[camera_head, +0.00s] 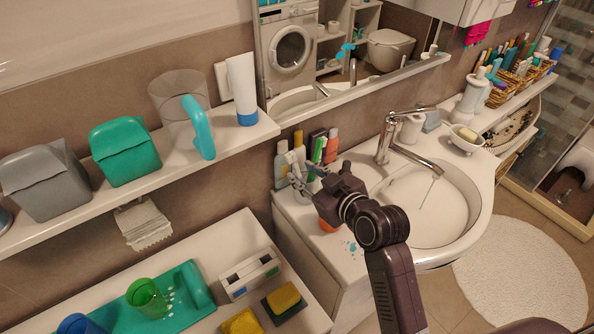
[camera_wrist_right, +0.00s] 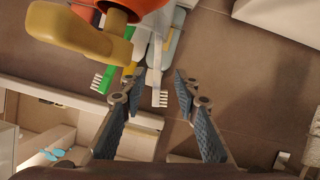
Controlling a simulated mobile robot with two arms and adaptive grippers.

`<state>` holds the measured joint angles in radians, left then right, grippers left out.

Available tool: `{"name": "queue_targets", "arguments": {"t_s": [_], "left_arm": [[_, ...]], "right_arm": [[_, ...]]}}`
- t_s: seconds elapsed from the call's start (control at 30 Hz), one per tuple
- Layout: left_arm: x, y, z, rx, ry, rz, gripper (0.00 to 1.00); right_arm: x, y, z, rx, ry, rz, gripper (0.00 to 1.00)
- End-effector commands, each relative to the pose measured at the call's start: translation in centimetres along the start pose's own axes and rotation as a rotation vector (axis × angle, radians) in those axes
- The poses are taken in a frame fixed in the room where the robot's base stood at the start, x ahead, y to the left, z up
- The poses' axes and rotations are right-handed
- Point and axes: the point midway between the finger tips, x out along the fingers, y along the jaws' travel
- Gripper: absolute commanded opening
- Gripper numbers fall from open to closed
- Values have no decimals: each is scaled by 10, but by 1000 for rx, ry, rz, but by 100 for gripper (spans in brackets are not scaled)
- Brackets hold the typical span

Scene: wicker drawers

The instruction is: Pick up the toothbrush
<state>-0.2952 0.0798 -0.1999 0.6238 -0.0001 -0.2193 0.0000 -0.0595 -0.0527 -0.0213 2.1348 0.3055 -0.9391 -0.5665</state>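Several toothbrushes stand together in the right wrist view: a green one (camera_wrist_right: 113,73) with white bristles, and a white one (camera_wrist_right: 155,78) whose head shows between my fingertips. An orange holder (camera_wrist_right: 135,6) shows at their far end, and an orange thing shows below my gripper in the head view (camera_head: 328,226). My right gripper (camera_head: 298,178) is over the left part of the washbasin counter. My left gripper is not in view.
Several bottles (camera_head: 283,165) stand close behind my right gripper at the wall. A yellow pump-like thing (camera_wrist_right: 80,35) is close by in the right wrist view. The basin (camera_head: 430,210) and its faucet (camera_head: 385,145) lie to the right. A shelf (camera_head: 190,152) runs at the left.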

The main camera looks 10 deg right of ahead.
Motion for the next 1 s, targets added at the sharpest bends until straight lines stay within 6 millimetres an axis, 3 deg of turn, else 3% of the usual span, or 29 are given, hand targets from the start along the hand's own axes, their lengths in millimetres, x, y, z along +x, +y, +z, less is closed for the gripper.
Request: {"name": "queue_targets", "arguments": {"t_s": [0.1, 0.23, 0.5, 0.77, 1.0], "left_arm": [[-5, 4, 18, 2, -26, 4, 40], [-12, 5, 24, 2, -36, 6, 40], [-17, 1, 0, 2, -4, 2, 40], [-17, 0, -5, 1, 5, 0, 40], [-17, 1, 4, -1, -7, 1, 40]], "right_arm": [[8, 1, 0, 1, -1, 0, 29], [24, 3, 0, 3, -2, 0, 29], [51, 4, 3, 1, -1, 0, 29], [53, 4, 4, 0, -1, 0, 29], [53, 3, 4, 0, -1, 0, 5]]}}
